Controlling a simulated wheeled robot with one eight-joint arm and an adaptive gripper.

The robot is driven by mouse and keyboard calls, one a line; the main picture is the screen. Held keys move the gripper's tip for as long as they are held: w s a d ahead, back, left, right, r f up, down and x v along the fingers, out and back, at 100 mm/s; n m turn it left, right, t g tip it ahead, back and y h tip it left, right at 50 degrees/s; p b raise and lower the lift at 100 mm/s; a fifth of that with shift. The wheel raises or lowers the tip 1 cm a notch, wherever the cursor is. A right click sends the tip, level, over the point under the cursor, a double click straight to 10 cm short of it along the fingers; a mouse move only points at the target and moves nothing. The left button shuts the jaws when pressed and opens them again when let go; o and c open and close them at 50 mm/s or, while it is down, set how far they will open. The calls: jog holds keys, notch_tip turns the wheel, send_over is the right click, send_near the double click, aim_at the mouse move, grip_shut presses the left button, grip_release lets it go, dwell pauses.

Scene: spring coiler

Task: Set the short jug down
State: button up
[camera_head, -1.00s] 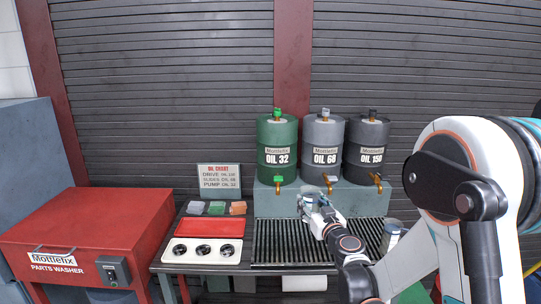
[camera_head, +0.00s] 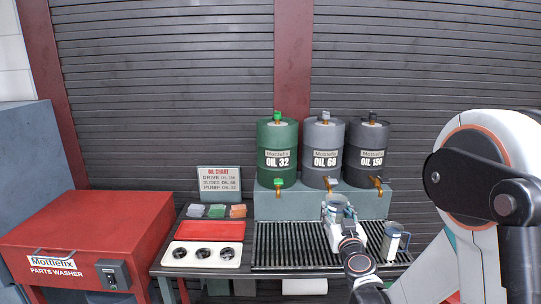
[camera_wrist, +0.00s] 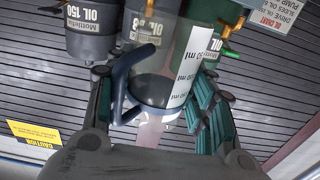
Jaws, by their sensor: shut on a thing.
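My gripper (camera_head: 340,214) is shut on a clear jug (camera_head: 333,201) with a blue handle. The jug is above the slatted drip grate (camera_head: 285,245), in front of the grey OIL 68 drum (camera_head: 324,150). In the wrist view, the jug (camera_wrist: 158,90) sits between my two fingers, with its handle to the left and a white ml scale on its side. My gripper partly hides it in the head view. A second jug (camera_head: 392,241) with a handle stands at the grate's right end, right of my gripper. I cannot tell how far the held jug is above the grate.
The green OIL 32 drum (camera_head: 277,150) and dark OIL 150 drum (camera_head: 366,150) flank OIL 68 on a grey stand (camera_head: 275,207). Left of the grate lie a red tray (camera_head: 210,230) and a white panel (camera_head: 203,254) with three dark round openings. The grate's left half is clear.

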dwell(0.4)
jog(key=w+a+n+g+y, duration=0.2)
jog(key=w+a+n+y, duration=0.2)
jog(key=a, duration=0.5)
jog(key=w+a+n+g+y, duration=0.2)
jog(key=w+a+n+y, duration=0.1)
jog(key=a+y, duration=0.4)
jog(key=w+a, duration=0.1)
jog(key=a, duration=0.2)
jog(key=shift+w+a+n, duration=0.3)
jog(key=shift+w+n, duration=0.1)
notch_tip(320, 180, down, 20)
jog(key=b, duration=0.7)
jog(key=shift+r, duration=0.25)
jog(key=shift+f, duration=0.15)
jog(key=o, duration=1.1)
jog(key=shift+o, duration=0.2)
